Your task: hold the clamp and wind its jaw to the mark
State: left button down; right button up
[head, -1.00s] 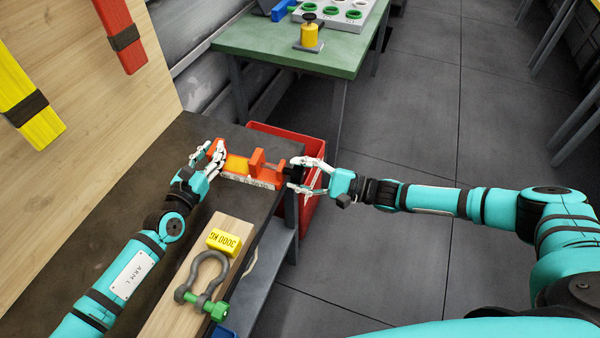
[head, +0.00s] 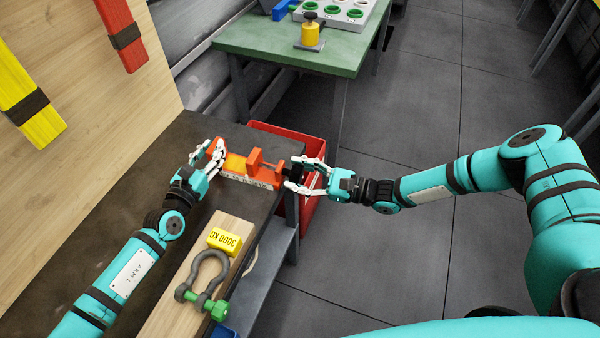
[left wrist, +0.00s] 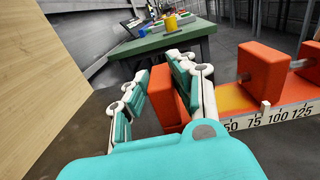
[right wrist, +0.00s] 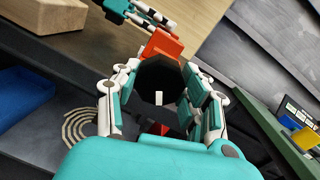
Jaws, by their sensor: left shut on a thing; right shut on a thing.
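The orange clamp (head: 255,159) lies along the dark bench's right end, with a white numbered scale along its side. In the left wrist view its sliding jaw (left wrist: 263,72) stands near the 75 and 100 figures, with a small white pointer at its foot. I cannot make out the target mark. My left gripper (head: 214,157) is shut on the clamp's left end block (left wrist: 168,95). My right gripper (head: 304,175) is shut around the black handle (right wrist: 158,78) at the other end, which has a white stripe. The handle's far side is hidden.
A wooden board (head: 176,292) with a shackle (head: 205,283) and a yellow 3000 KG block (head: 224,241) lies nearer on the bench. A red bin (head: 308,208) is below the right gripper. A green table (head: 262,38) stands behind. Open floor lies to the right.

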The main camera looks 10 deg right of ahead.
jog(key=shift+w+d+m, duration=0.25)
jog(key=shift+d+m, duration=0.05)
dwell(0.5)
jog(key=o, duration=1.2)
jog(key=v, duration=0.7)
jog(key=shift+s+d, duration=0.2)
jog(key=shift+d, duration=0.05)
